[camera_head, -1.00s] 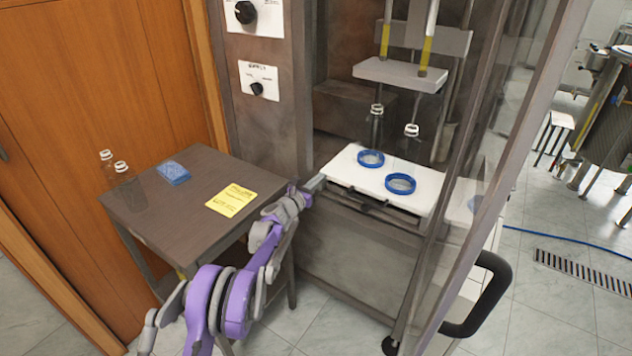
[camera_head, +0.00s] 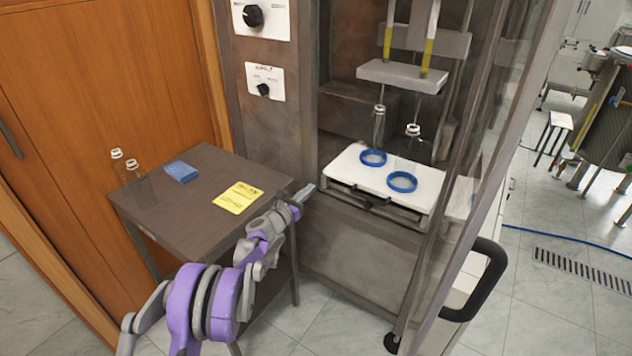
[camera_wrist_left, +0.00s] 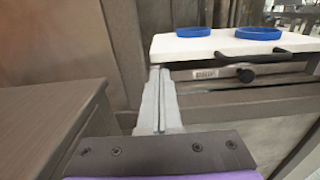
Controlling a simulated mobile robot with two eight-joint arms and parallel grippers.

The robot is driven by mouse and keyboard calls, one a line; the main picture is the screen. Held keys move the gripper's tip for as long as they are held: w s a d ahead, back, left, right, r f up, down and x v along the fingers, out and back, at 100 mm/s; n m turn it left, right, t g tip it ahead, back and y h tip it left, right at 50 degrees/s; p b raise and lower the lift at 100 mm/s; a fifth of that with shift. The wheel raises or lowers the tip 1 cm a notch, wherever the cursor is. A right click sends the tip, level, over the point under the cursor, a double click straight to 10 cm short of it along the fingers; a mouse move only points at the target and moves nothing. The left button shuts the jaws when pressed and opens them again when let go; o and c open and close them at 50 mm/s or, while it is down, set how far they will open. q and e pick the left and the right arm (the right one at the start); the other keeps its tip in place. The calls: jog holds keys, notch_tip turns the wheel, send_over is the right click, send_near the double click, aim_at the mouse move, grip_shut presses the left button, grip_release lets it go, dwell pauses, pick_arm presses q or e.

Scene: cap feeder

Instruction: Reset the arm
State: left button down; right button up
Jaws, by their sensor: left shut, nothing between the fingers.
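My left arm comes in from the bottom left of the head view. Its left gripper (camera_head: 307,193) is shut and empty, just left of the front of the machine's white tray (camera_head: 341,166). In the left wrist view the shut fingers (camera_wrist_left: 159,100) point forward, between the dark table at left and the tray at upper right. They look apart from the tray's black handle. My right gripper does not show.
The dark side table (camera_head: 186,221) holds a yellow note (camera_head: 238,197), a blue pad (camera_head: 181,171) and clear bottles (camera_head: 132,164). A metal frame and an open door with a black handle (camera_head: 481,281) stand right of the tray. Floor is free in front of the machine.

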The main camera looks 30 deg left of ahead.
pick_arm(q)
jog(key=s, duration=0.5)
jog(key=shift+a+f, duration=0.15)
jog(key=shift+a, duration=0.1)
